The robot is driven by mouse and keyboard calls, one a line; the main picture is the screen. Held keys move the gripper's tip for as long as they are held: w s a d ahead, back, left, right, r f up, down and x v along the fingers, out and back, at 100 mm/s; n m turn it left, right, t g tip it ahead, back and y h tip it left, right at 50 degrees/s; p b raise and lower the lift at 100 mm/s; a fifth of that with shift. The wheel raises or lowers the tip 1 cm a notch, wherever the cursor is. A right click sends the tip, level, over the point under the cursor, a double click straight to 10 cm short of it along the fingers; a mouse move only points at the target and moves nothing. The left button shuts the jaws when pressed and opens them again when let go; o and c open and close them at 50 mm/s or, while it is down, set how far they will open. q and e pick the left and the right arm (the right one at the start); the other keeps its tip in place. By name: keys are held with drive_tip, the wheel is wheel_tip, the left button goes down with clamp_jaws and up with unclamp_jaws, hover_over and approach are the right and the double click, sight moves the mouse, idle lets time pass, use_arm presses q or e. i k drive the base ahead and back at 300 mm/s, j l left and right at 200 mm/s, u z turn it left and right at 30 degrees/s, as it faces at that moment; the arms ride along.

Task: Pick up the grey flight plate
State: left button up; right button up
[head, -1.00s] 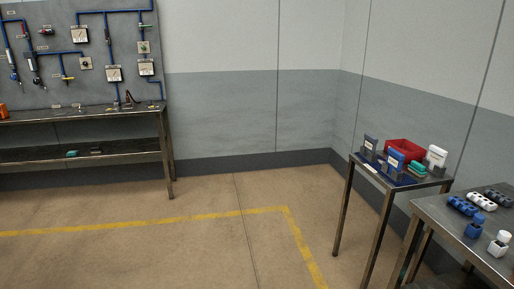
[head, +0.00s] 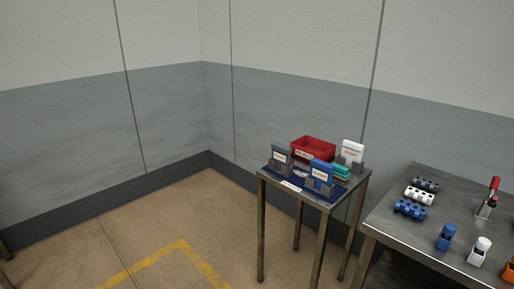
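A grey upright plate with a white label (head: 281,153) stands in a dark holder at the left of the small metal table (head: 318,200). It looks like the grey flight plate, but its label is too small to read. A similar blue plate (head: 320,172) stands to its right, and a white one (head: 352,151) stands at the back right of the same table. Neither of my grippers shows in the head view.
A red bin (head: 314,148) and green items (head: 341,171) share the small table. A larger metal table (head: 400,240) at right holds grey, white and blue holed blocks, small bottle-like items and a red-handled clamp (head: 487,200). The floor at left is clear.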

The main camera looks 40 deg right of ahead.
sight(281, 153)
drive_tip(key=i+z, duration=0.2)
drive_tip(key=i, duration=0.25)
drive_tip(key=i+j+z, duration=0.15)
drive_tip(key=i, duration=0.25)
drive_tip(key=i+j+z, duration=0.2)
drive_tip(key=i, duration=0.2)
drive_tip(key=i+j+z, duration=0.2)
drive_tip(key=i, duration=0.25)
